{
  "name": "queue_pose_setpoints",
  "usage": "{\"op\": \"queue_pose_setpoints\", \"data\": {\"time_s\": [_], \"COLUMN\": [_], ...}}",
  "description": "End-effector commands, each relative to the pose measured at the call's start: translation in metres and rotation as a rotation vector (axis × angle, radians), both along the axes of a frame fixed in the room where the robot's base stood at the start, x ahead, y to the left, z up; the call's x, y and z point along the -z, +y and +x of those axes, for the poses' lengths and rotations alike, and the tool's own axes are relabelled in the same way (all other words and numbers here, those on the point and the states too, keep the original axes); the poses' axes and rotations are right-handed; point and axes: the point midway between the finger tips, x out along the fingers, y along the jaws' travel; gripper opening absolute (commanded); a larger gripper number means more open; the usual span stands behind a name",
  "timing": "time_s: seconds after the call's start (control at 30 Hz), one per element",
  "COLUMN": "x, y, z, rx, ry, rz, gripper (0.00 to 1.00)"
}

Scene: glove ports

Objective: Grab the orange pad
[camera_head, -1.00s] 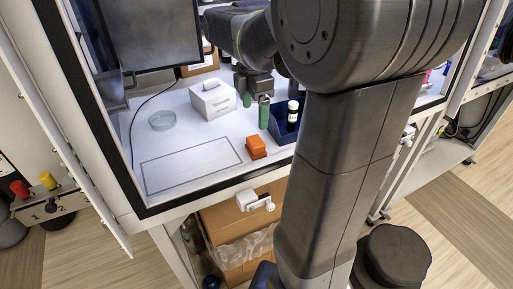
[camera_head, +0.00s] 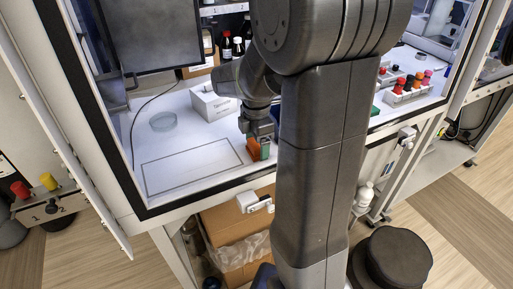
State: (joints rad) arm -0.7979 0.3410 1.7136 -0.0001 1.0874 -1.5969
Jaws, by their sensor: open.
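The orange pad (camera_head: 252,149) sits on the white bench, just right of the outlined rectangle and near the bench's front edge. My gripper (camera_head: 259,148) is open and low, pointing down at the pad. A green fingertip shows beside the pad's right part and hides some of it. The other finger is hard to make out. I cannot tell whether the fingers touch the pad.
A white box (camera_head: 212,103) stands behind the gripper, and a clear round dish (camera_head: 163,121) lies to the left. A rack of colored-capped bottles (camera_head: 405,91) stands at the right. The outlined rectangle (camera_head: 192,166) is empty. The blue holder is mostly hidden behind my arm.

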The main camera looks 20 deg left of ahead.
Motion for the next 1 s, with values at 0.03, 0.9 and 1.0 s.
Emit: {"op": "queue_pose_setpoints", "data": {"time_s": [0.03, 0.9, 1.0], "x": [0.0, -0.052, -0.071], "y": [0.0, 0.001, 0.001], "z": [0.0, 0.001, 0.001], "rx": [0.0, 0.0, 0.0], "ry": [0.0, -0.005, -0.004], "rz": [0.0, 0.005, 0.004], "gripper": [0.8, 0.32, 0.32]}}
